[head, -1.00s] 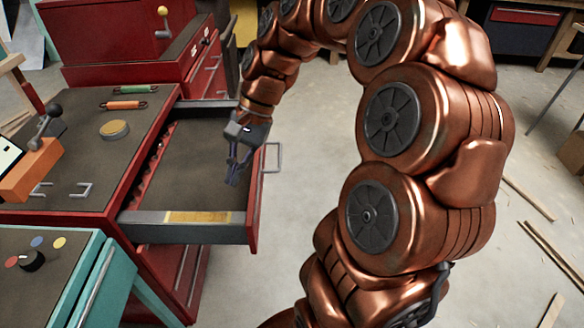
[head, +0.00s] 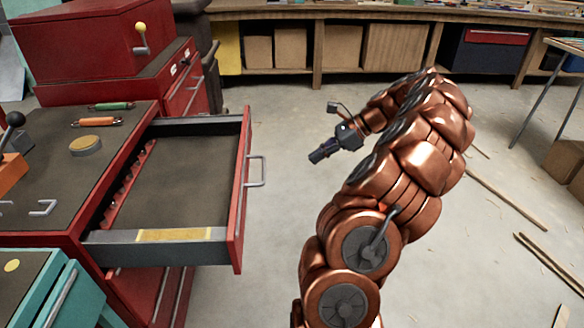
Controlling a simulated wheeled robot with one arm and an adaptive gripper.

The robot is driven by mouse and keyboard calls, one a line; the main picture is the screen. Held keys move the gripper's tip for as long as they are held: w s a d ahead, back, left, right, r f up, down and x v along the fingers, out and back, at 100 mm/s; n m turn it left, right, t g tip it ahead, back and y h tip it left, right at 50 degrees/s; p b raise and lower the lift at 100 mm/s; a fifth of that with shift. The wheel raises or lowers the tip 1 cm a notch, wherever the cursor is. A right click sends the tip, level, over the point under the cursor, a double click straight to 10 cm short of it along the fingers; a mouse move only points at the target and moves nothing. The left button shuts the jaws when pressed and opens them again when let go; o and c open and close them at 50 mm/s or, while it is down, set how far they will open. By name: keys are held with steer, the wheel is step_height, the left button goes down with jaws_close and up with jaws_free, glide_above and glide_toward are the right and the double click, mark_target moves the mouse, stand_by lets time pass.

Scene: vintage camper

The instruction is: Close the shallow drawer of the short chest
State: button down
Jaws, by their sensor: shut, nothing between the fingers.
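The short red chest (head: 120,235) stands at the left with a dark top. Its shallow drawer (head: 243,190) is pulled well out to the right, with a red front, a metal handle (head: 256,170) and an empty dark floor. My gripper (head: 316,157) is to the right of the drawer front, in the air over the floor, pointing left and down. It is shut, empty and apart from the drawer and its handle.
A teal cabinet (head: 75,290) stands in the near left. A taller red chest (head: 95,45) is behind. A workbench (head: 340,45) lines the back.

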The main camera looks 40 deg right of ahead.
steer(key=w+a+f, duration=0.5)
steer(key=w+a, duration=0.2)
steer(key=a, duration=0.1)
steer(key=shift+w+a+f, duration=0.15)
steer(key=shift+w+a, duration=0.05)
steer(key=shift+a, duration=0.15)
stand_by(0.4)
